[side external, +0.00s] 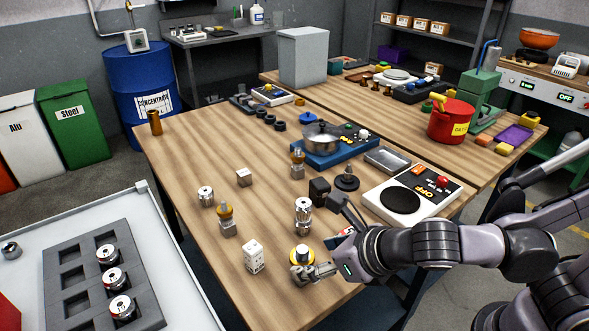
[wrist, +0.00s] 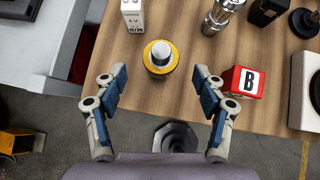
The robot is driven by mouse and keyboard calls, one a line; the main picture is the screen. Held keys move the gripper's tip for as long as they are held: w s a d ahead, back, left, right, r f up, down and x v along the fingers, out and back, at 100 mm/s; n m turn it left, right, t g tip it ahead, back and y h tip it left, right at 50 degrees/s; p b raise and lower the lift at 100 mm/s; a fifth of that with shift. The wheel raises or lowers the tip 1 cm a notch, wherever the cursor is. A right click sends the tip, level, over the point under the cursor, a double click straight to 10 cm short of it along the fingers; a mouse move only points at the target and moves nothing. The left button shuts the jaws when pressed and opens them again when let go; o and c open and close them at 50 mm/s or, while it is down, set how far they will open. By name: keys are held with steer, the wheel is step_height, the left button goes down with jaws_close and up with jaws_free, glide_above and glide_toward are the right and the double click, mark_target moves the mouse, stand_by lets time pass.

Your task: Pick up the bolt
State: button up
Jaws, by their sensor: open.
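I cannot clearly make out a bolt in either view. A dark hexagonal piece with a round centre (wrist: 175,137) shows past the table edge in the wrist view, low between my fingers; I cannot tell what it is. My gripper (wrist: 159,74) is open and empty, its two blue-padded fingers wide apart. Ahead of it, roughly centred between the fingers, a yellow round base with a white domed top (wrist: 159,56) stands upright on the table. In the side view my gripper (side external: 313,272) is close to this yellow piece (side external: 302,253) and partly covers it.
A white box (wrist: 133,16), a chrome cylinder (wrist: 219,16) and a red "B" block (wrist: 243,82) stand around the yellow piece. A scale (side external: 424,190) sits to the right. A grey tray (side external: 84,283) holds several cylinders at left.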

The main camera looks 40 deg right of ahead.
mark_target(307, 259)
steer(key=shift+x, duration=2.7)
